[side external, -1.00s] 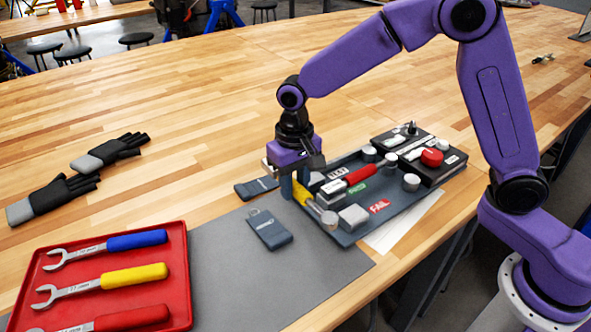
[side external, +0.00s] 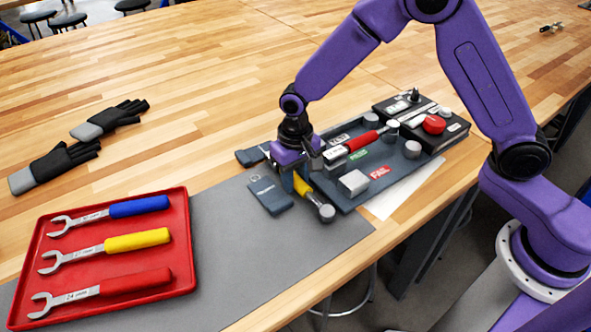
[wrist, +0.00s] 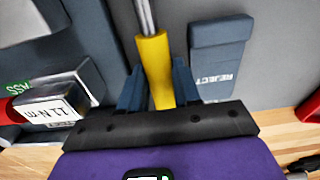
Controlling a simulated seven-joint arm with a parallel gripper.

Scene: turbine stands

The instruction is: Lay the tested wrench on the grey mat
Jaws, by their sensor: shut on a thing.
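My gripper (side external: 291,183) is shut on the yellow handle of a wrench (side external: 303,187). In the wrist view the handle (wrist: 156,68) sits between my fingers, with a metal shaft running up from it. In the side view its round metal head (side external: 326,212) points toward the camera, just off the near left side of the blue-grey test tray (side external: 375,188). The grey mat (side external: 255,250) lies under and in front of it. I cannot tell whether the wrench touches the mat. A red-handled wrench (side external: 366,139) rests on the test tray, near the PASS and FAIL labels.
A dark REJECT pouch (side external: 270,196) lies on the mat beside my gripper; it also shows in the wrist view (wrist: 218,65). The red tray (side external: 185,262) holds three open-ended wrenches. Black gloves (side external: 60,163) lie farther left. The mat's front middle is clear.

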